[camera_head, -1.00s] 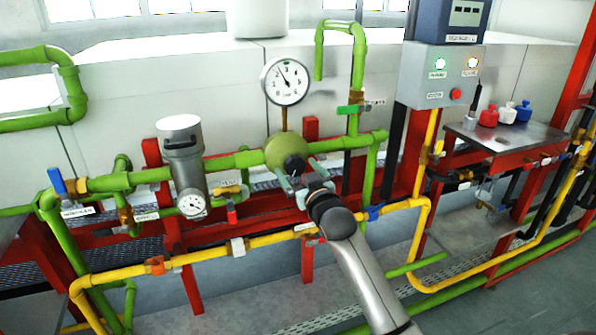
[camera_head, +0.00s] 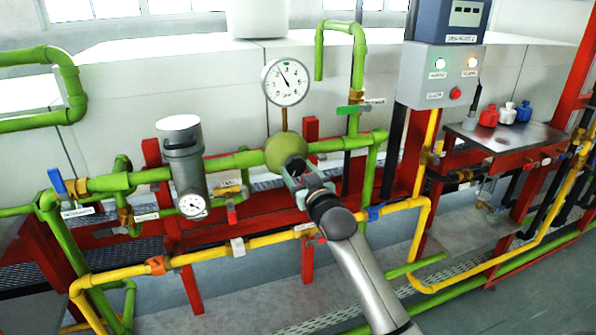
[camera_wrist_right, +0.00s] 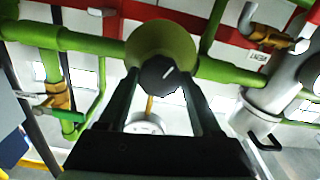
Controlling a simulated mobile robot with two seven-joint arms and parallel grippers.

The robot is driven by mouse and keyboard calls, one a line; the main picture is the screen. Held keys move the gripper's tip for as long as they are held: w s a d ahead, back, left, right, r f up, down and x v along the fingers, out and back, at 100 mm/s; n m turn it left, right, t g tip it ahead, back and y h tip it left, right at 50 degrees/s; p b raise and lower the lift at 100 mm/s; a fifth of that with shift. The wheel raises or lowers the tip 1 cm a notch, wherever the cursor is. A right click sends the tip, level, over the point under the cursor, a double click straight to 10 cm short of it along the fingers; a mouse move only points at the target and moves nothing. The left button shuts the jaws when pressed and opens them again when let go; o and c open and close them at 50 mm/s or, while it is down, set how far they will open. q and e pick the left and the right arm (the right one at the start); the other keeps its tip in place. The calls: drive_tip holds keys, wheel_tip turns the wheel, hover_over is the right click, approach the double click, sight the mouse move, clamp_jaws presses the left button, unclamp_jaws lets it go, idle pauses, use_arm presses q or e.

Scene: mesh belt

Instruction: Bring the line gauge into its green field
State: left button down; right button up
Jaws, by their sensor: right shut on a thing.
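The line gauge (camera_head: 287,82) is a large round white dial on a short brass stem above the green round valve body (camera_head: 284,148). Its needle points up and left of the dial's top, and a small green mark shows near the top of the dial. My right gripper (camera_head: 293,170) is shut on the black knob at the front of that valve body. There the gauge (camera_wrist_right: 146,124) is partly hidden behind my gripper. My left gripper is not in view.
A green pipe (camera_head: 230,162) runs through the valve body. A grey filter housing with a small gauge (camera_head: 193,205) stands to the left. A yellow pipe (camera_head: 200,254) passes below. A grey control box (camera_head: 438,77) and a shelf with bottles (camera_head: 510,138) are at right.

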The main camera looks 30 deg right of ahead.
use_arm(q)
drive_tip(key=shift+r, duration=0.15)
use_arm(e)
drive_tip(key=shift+n+p, duration=0.5)
drive_tip(key=shift+p, duration=0.1)
drive_tip(key=shift+r+n+p, duration=0.1)
drive_tip(key=shift+n+p, duration=1.1)
drive_tip(key=shift+n, duration=0.2)
drive_tip(key=shift+n+p, duration=0.45)
drive_tip(key=shift+n, duration=0.25)
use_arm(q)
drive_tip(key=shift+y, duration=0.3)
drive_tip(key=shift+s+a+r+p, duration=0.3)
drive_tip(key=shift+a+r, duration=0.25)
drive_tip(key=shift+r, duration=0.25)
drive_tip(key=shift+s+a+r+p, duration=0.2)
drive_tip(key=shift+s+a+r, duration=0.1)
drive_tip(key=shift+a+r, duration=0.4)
use_arm(e)
drive_tip(key=shift+n, duration=1.1)
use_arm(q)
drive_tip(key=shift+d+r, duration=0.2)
